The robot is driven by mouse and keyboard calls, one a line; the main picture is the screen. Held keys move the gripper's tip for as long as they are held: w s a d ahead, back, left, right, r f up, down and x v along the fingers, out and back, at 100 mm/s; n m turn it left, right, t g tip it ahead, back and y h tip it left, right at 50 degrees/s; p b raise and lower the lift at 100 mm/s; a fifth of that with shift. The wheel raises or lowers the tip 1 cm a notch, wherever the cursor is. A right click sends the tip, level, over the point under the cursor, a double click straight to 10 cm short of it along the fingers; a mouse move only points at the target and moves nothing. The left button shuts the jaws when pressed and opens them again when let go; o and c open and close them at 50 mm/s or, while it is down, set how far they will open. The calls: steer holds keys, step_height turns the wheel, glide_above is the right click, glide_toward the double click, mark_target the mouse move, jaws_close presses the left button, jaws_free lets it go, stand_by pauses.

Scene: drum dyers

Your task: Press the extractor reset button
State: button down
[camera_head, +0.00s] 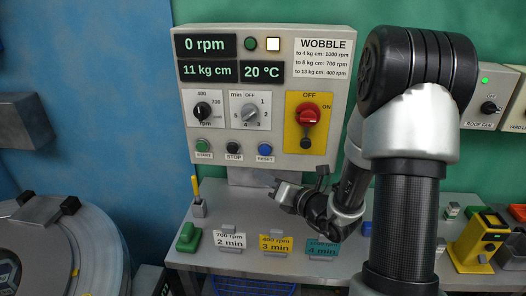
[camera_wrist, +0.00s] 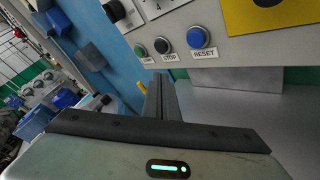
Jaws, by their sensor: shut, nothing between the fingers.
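The blue reset button (camera_head: 264,148) sits at the lower right of the extractor's grey control panel (camera_head: 275,168), above its "RESET" label. It also shows in the wrist view (camera_wrist: 198,37), right of the black stop button (camera_wrist: 164,46) and the green start button (camera_wrist: 140,51). My gripper (camera_head: 274,184) is below the panel's lower edge, under the button row and apart from the reset button. In the wrist view my gripper (camera_wrist: 159,80) has its fingers together and empty, pointing toward the area below the buttons.
The panel carries a red switch (camera_head: 308,114) on yellow and two knobs. A grey shelf (camera_head: 190,258) below holds a yellow card (camera_head: 275,243), a white card (camera_head: 230,240), a teal card (camera_head: 322,248) and a green block (camera_head: 188,238). A round drum (camera_head: 85,235) stands at left.

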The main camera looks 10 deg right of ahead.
stand_by(0.3)
glide_toward(265, 150)
steer(key=w+a+f, duration=0.1)
steer(key=w+a, duration=0.3)
steer(key=shift+a+f+p, duration=0.25)
steer(key=shift+a+p, duration=0.05)
steer(key=shift+a, duration=0.1)
stand_by(1.8)
steer(key=shift+w+d, duration=0.15)
steer(key=shift+w, duration=0.25)
steer(key=shift+w+d, duration=0.15)
steer(key=shift+w, duration=0.25)
stand_by(0.5)
steer(key=shift+s, duration=0.15)
steer(key=shift+s+a, duration=0.25)
steer(key=shift+s, duration=0.4)
